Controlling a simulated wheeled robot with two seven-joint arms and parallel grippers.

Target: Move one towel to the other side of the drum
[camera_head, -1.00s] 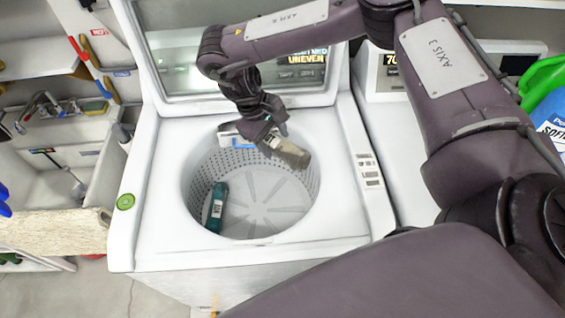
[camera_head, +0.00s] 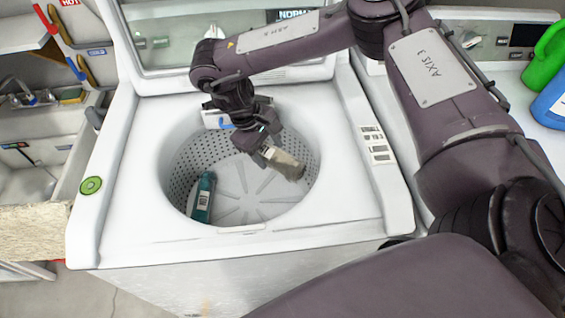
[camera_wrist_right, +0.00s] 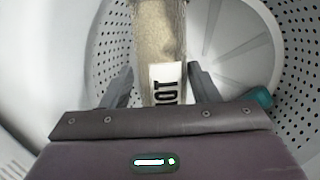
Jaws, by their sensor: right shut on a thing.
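A beige rolled towel (camera_head: 284,164) with a white label is held by my right gripper (camera_head: 264,149), which is shut on it inside the drum opening. The beige towel also shows in the right wrist view (camera_wrist_right: 158,45), between the two fingers. A teal towel (camera_head: 204,197) with a white label stands or leans at the left side of the washer drum (camera_head: 245,205). A teal end of it shows at the right in the right wrist view (camera_wrist_right: 258,103). The drum has a perforated wall and a ribbed floor. My left gripper is not in view.
The white washer top (camera_head: 130,180) surrounds the opening, with its lid (camera_head: 165,45) raised behind. My right arm reaches over from the right. A sink area (camera_head: 40,150) lies to the left; green and blue bottles (camera_head: 547,60) stand at the far right.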

